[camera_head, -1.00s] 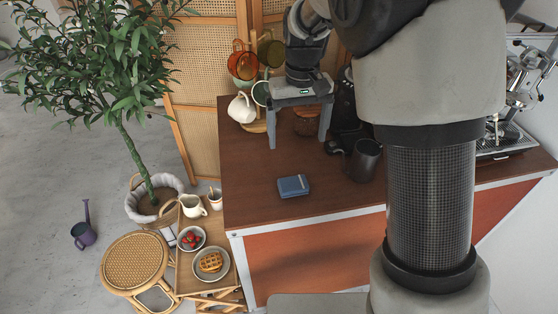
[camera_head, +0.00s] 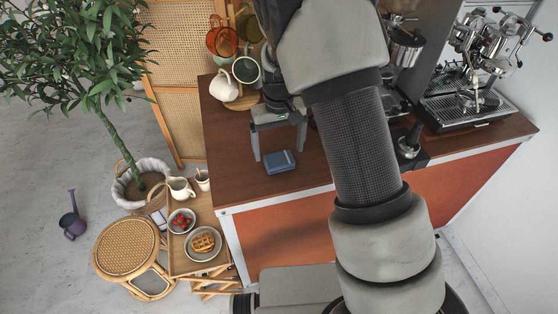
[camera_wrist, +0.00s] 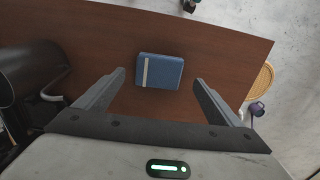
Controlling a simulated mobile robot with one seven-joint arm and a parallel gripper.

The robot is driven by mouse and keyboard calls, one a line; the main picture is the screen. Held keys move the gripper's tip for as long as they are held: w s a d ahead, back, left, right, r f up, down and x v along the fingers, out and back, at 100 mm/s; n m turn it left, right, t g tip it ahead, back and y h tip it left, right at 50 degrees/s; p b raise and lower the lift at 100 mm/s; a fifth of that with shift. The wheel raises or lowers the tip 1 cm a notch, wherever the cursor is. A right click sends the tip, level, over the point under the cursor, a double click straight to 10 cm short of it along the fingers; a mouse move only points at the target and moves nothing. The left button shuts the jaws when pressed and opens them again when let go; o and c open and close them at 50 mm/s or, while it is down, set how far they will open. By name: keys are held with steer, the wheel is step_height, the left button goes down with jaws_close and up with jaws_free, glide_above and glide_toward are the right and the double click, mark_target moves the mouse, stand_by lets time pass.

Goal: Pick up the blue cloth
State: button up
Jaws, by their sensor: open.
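The blue cloth (camera_head: 280,162) is a small folded blue rectangle lying flat on the brown wooden counter (camera_head: 228,160). In the wrist view the cloth (camera_wrist: 166,72) has a pale stripe near its left side and lies ahead of the fingertips, between their lines. My gripper (camera_head: 280,157) is open and empty, its two fingers pointing down at the counter, near the cloth in the head view. The gripper also shows in the wrist view (camera_wrist: 160,80) with its fingers wide apart. I cannot tell its exact height above the cloth.
A mug rack with a white mug (camera_head: 223,85) and an orange mug (camera_head: 222,41) stands behind my gripper. An espresso machine (camera_head: 470,75) is at the right. A rattan stool (camera_head: 125,247) and a small wooden table (camera_head: 180,264) with food stand left of the counter. The counter's front left corner is clear.

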mark_target(279, 158)
steer(key=f, duration=0.4)
steer(key=shift+w, duration=0.2)
steer(key=c, duration=1.1)
step_height(279, 158, up, 9)
steer(key=shift+c, duration=0.2)
steer(key=s+d+f+m, duration=0.1)
steer(key=s+d+m, duration=0.1)
steer(key=s+d, duration=0.4)
steer(key=d, duration=0.4)
steer(key=shift+s+d+f, duration=0.2)
steer(key=shift+s+f, duration=0.15)
